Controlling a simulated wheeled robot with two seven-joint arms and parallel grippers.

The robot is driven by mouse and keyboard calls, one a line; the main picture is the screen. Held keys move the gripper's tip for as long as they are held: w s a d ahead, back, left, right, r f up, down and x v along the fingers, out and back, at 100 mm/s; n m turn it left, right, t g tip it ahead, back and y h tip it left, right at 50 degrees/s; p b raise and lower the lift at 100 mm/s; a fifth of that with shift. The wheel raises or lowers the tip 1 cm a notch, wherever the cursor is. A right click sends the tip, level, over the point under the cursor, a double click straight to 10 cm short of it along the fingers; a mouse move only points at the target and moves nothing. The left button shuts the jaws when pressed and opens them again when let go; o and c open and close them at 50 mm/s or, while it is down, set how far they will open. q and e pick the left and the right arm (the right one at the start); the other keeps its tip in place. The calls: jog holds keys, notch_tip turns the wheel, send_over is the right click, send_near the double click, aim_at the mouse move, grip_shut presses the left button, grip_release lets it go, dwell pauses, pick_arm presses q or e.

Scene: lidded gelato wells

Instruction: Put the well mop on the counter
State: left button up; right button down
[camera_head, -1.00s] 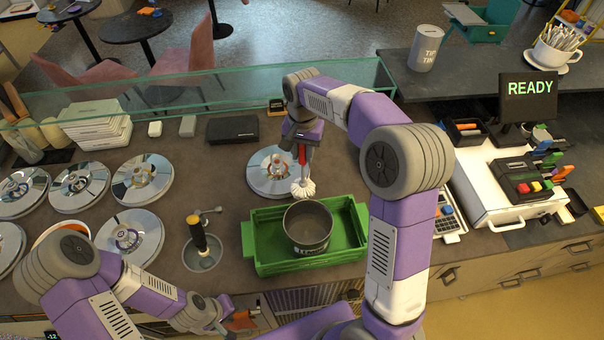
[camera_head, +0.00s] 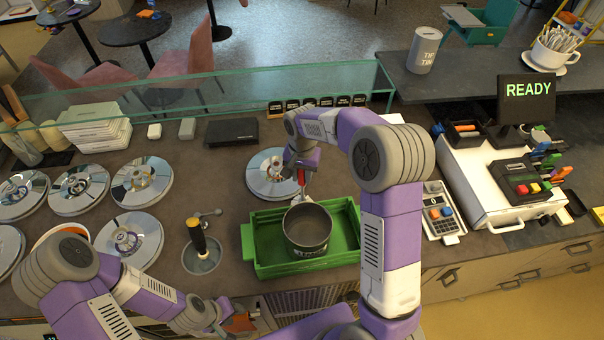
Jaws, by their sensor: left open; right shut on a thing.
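The well mop (camera_head: 301,179) shows as a short red handle under my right gripper. Its white head, if still on the handle, is mostly hidden behind the rim of the grey pot (camera_head: 308,229). My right gripper (camera_head: 301,167) is shut on the mop, just behind the pot and beside a round metal lid. I cannot tell whether the mop touches the counter (camera_head: 228,171). My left gripper (camera_head: 238,318) is open and empty low in the view, in front of the counter's front edge.
The pot stands in a green tray (camera_head: 262,266). A round metal lid (camera_head: 262,181) lies behind it, and several more lie at left. A dipper well (camera_head: 202,256) is left of the tray. A glass guard (camera_head: 225,100) runs along the back.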

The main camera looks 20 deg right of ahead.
jog(key=c, duration=0.8)
grip_release()
jog(key=shift+c, duration=0.2)
notch_tip(320, 180, up, 12)
jog(key=shift+r, duration=0.1)
